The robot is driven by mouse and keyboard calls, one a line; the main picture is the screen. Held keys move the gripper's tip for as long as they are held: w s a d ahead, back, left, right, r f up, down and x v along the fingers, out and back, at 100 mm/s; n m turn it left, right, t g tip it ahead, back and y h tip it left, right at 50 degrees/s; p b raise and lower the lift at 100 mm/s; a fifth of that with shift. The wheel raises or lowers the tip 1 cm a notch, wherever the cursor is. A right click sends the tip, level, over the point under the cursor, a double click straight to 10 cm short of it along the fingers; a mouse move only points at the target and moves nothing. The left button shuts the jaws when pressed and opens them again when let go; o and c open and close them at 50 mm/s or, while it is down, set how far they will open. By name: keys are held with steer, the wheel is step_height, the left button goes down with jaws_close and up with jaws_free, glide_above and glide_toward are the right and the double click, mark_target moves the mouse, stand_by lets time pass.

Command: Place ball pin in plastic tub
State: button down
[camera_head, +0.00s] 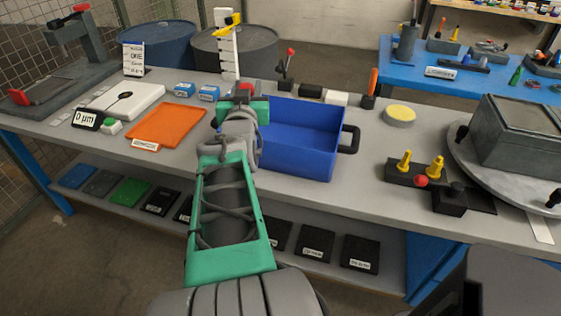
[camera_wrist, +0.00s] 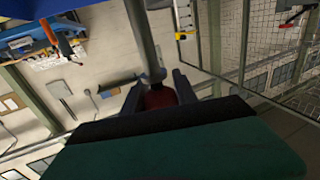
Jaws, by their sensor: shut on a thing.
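The plastic tub (camera_head: 299,166) is a blue open box with a black side handle, on the grey bench in the head view. My gripper (camera_head: 246,90) is at the tub's back left corner, seen from behind my arm. In the wrist view my gripper (camera_wrist: 158,92) is shut on the ball pin, which has a red ball (camera_wrist: 158,98) between the fingers and a grey shaft (camera_wrist: 142,40) running up the picture. In the head view my wrist hides most of the pin. I cannot tell whether the shaft is over the tub's inside.
An orange tray (camera_head: 170,125) lies left of the tub. A white stepped gauge (camera_head: 227,50) stands behind my gripper. A yellow round pad (camera_head: 400,113) and a black fixture with yellow pegs (camera_head: 420,178) are on the right, beside a grey box (camera_head: 520,135) on a turntable.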

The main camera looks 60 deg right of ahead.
steer(key=s+d+m+g+h+b, duration=0.1)
steer(key=s+d+m+g+b, duration=0.15)
steer(key=s, duration=0.35)
steer(key=s+d+m+g+h+b, duration=0.1)
steer(key=s+d+g, duration=0.15)
steer(key=s, duration=0.35)
steer(key=w+d+f+b, duration=0.1)
steer(key=w+d+f, duration=0.8)
steer(key=f, duration=0.4)
steer(key=shift+d+f, duration=0.25)
steer(key=shift+d, duration=0.2)
steer(key=shift+s+f+b, duration=0.1)
steer(key=shift+f+b, duration=0.25)
steer(key=shift+b, duration=0.1)
